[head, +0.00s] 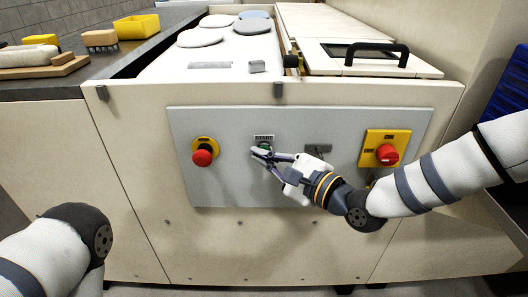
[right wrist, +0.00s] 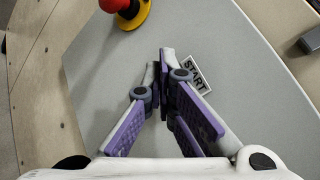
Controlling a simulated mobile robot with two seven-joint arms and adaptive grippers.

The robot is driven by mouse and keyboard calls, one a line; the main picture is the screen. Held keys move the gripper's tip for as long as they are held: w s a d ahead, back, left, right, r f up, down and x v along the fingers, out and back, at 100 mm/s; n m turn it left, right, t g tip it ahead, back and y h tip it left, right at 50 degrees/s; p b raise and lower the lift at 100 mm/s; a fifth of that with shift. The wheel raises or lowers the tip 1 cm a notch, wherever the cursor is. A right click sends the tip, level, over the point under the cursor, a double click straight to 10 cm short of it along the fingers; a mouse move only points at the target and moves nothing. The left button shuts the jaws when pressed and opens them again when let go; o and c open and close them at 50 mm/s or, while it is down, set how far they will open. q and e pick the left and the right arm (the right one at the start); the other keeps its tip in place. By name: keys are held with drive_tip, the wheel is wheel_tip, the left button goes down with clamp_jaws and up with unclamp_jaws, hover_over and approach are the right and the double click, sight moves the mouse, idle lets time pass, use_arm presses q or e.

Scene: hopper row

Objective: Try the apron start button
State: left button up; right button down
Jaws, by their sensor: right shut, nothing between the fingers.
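The START label (head: 264,137) is on the grey control panel (head: 225,180), with a green button (head: 265,146) just below it, partly covered by my right gripper. My right gripper (head: 260,153) is shut and empty, its fingertips at or just in front of the button. I cannot tell whether they touch it. In the right wrist view the closed fingertips (right wrist: 164,60) are beside the START label (right wrist: 197,75), and the button is hidden. My left arm shows at the lower left of the head view, but its gripper is out of view.
A red emergency-stop knob (head: 202,158) is left of the button. A red rotary switch on a yellow plate (head: 387,154) is to the right. Above are pale discs (head: 200,38) and a black lid handle (head: 377,48).

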use_arm(q)
drive_tip(key=shift+w+r+p, duration=0.25)
drive_tip(key=shift+r+p, duration=0.1)
use_arm(e)
drive_tip(key=shift+s, duration=0.85)
use_arm(q)
drive_tip(key=shift+w+r+t+p, duration=0.4)
drive_tip(key=shift+w+r+p, duration=0.3)
drive_tip(key=shift+r+p, duration=0.2)
use_arm(e)
drive_tip(key=s, duration=0.5)
